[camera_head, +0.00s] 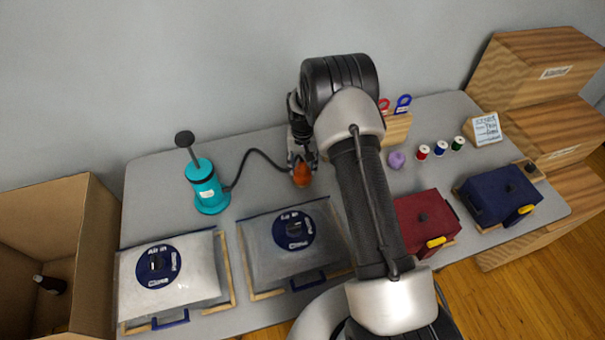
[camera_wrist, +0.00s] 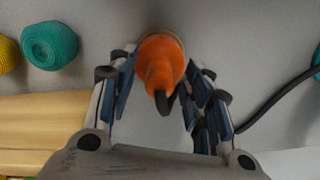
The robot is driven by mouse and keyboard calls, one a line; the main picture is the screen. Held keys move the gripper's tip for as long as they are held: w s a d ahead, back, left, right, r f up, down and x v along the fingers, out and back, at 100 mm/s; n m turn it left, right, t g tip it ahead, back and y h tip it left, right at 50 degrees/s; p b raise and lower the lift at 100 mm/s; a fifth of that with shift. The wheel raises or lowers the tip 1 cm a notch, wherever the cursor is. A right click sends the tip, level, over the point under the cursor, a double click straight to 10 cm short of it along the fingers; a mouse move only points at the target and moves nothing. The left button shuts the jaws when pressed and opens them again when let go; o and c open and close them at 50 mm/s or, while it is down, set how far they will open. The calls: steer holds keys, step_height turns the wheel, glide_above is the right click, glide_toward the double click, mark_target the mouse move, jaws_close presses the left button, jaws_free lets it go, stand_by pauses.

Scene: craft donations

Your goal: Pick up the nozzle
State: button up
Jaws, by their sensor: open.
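The orange nozzle (camera_head: 301,174) stands on the grey table at the end of a black hose that runs from the teal hand pump (camera_head: 206,187). In the wrist view the nozzle (camera_wrist: 161,68) has a rounded orange body with a dark tip pointing toward the camera. My gripper (camera_head: 302,160) is over the nozzle from above. In the wrist view the two fingers of my gripper (camera_wrist: 162,85) are spread on either side of the nozzle, with a gap showing at each side. Part of the nozzle is hidden behind the fingers in the head view.
Two bags with round blue valves, a silver one (camera_head: 200,280) and a grey one (camera_head: 265,255), lie at the front left. A purple yarn ball (camera_head: 397,160), thread spools, a red box (camera_head: 418,215) and a navy box (camera_head: 490,200) are at right. A cardboard box (camera_head: 95,240) stands left.

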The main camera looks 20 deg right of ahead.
steer(key=shift+f, duration=0.4)
steer(key=shift+c, duration=0.4)
steer(key=shift+r, duration=0.1)
jaws_close()
